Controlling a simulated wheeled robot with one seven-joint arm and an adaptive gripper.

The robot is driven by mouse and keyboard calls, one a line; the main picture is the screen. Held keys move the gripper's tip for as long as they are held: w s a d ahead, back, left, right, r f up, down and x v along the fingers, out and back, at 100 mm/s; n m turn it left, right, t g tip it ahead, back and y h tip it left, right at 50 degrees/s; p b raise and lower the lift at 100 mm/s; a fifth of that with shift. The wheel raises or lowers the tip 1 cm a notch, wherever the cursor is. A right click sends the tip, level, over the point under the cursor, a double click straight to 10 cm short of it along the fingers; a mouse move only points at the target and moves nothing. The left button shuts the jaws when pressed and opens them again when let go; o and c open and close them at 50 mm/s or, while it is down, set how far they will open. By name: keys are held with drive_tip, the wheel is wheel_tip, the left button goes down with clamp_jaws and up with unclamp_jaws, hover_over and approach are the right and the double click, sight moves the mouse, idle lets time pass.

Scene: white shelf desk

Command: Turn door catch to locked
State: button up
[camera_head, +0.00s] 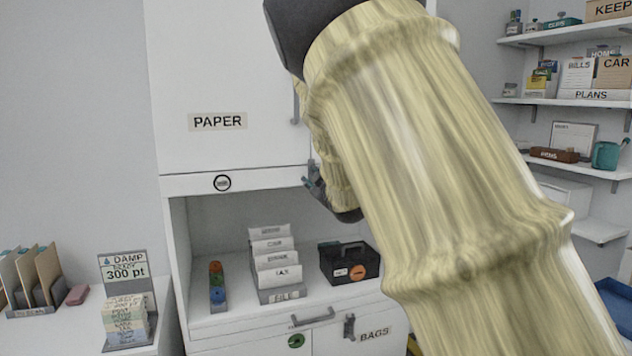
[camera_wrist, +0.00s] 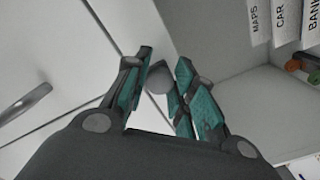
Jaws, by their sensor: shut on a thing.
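The door catch shows in the wrist view as a small grey rounded piece (camera_wrist: 158,79) between my teal fingertips, at the edge of the white cabinet front. My gripper (camera_wrist: 160,84) is shut on it, with a finger on either side. In the head view my gripper (camera_head: 313,181) is at the lower right corner of the white PAPER door (camera_head: 220,75), and my arm covers much of this area. The catch itself cannot be made out there, and I cannot tell which way it is turned.
The PAPER door's grey handle (camera_wrist: 25,103) is beside my gripper. Below is an open compartment with card files (camera_head: 275,268) and a black box (camera_head: 349,263). A second catch (camera_head: 349,326) is beside the BAGS label. A desk with a DAMP stand (camera_head: 125,268) is at left.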

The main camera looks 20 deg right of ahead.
drive_tip(key=shift+f, duration=0.1)
drive_tip(key=o, duration=1)
drive_tip(key=s, duration=1.2)
drive_tip(key=shift+d, duration=0.2)
